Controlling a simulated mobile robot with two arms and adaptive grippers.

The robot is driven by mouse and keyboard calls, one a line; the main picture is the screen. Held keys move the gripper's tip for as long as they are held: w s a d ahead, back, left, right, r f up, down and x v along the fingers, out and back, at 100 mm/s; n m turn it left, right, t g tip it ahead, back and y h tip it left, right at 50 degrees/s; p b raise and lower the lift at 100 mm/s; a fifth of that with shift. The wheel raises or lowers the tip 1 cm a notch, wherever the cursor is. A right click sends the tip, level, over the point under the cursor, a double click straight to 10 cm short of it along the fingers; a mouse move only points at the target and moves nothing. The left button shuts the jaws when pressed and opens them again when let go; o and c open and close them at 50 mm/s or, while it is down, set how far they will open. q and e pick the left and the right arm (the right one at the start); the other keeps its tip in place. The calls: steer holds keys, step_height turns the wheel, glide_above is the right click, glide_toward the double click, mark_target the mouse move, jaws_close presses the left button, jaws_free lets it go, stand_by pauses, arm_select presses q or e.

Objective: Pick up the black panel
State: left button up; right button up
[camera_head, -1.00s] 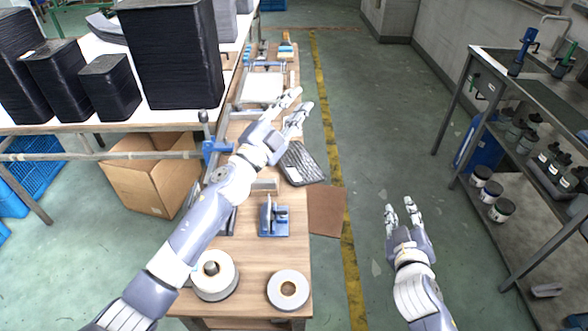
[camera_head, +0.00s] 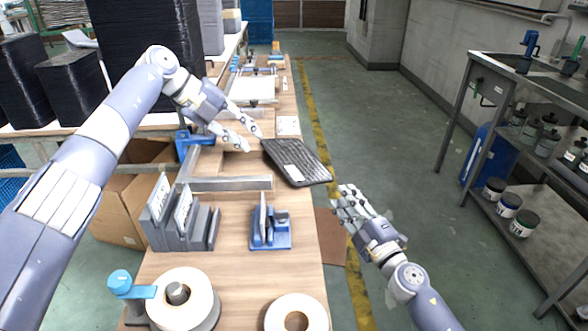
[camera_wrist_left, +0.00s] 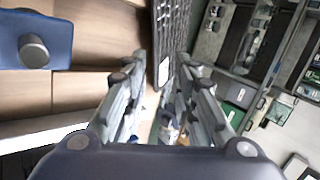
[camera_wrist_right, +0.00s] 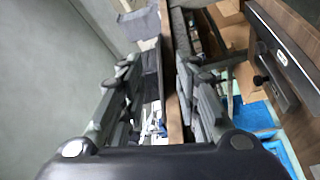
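The black panel (camera_head: 296,162) is a dark ribbed tray with a white label, at the right edge of the wooden bench, its near corner reaching past the edge. In the left wrist view the panel (camera_wrist_left: 173,30) shows ahead, between the line of the fingers. My left gripper (camera_head: 247,134) is open, just left of the panel's left end, apparently not touching it. My right gripper (camera_head: 348,203) is open and empty, off the bench's right side, below and right of the panel's near corner.
The wooden bench (camera_head: 230,250) holds a blue fixture (camera_head: 270,232), a grey slotted stand (camera_head: 180,225), white rolls (camera_head: 185,305) and a metal bar (camera_head: 228,183). Tall black stacks stand on the left table. The aisle floor (camera_head: 390,130) right of the bench is clear.

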mark_target(276, 159)
arm_select(q)
steer(key=shift+s+a, duration=0.1)
